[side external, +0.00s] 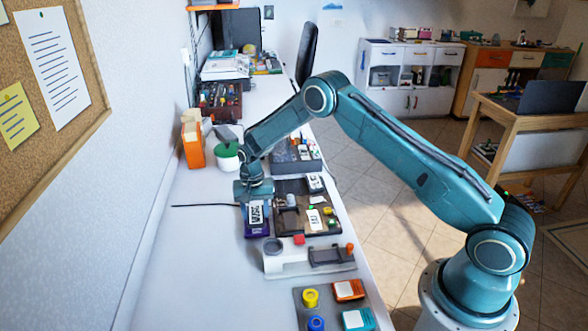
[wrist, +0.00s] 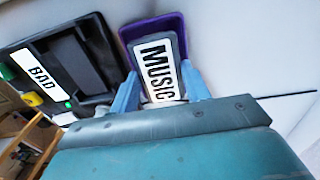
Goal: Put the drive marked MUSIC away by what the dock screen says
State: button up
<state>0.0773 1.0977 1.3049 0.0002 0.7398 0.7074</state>
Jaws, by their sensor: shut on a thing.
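The drive marked MUSIC (wrist: 152,62) is dark grey with a white label. My gripper (wrist: 160,88) is shut on it, one blue finger at each side. In the side view my gripper (side external: 254,192) points down, with the label (side external: 256,213) below it. A purple tray or holder (side external: 257,231) lies under or behind the drive; I cannot tell whether they touch. The dark dock (side external: 291,222) stands to the right of it in the side view. A white panel on it, apparently its screen (wrist: 42,77), reads BAD in the wrist view.
A white stand (side external: 290,268) with a round opening and a grey slot sits nearer the camera. An orange box (side external: 193,145) and a green-lidded pot (side external: 227,158) stand behind. The counter's left side is mostly clear.

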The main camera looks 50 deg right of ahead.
aim_at(255, 214)
jog(key=shift+f, duration=0.3)
jog(key=shift+f, duration=0.75)
jog(key=o, duration=1.2)
jog(key=shift+c, duration=0.2)
jog(key=shift+s+d+f, duration=0.1)
jog(key=shift+d, duration=0.05)
jog(key=shift+s, duration=0.1)
notch_tip(255, 214, up, 14)
jog(key=shift+w+f, duration=0.15)
jog(key=shift+w, duration=0.1)
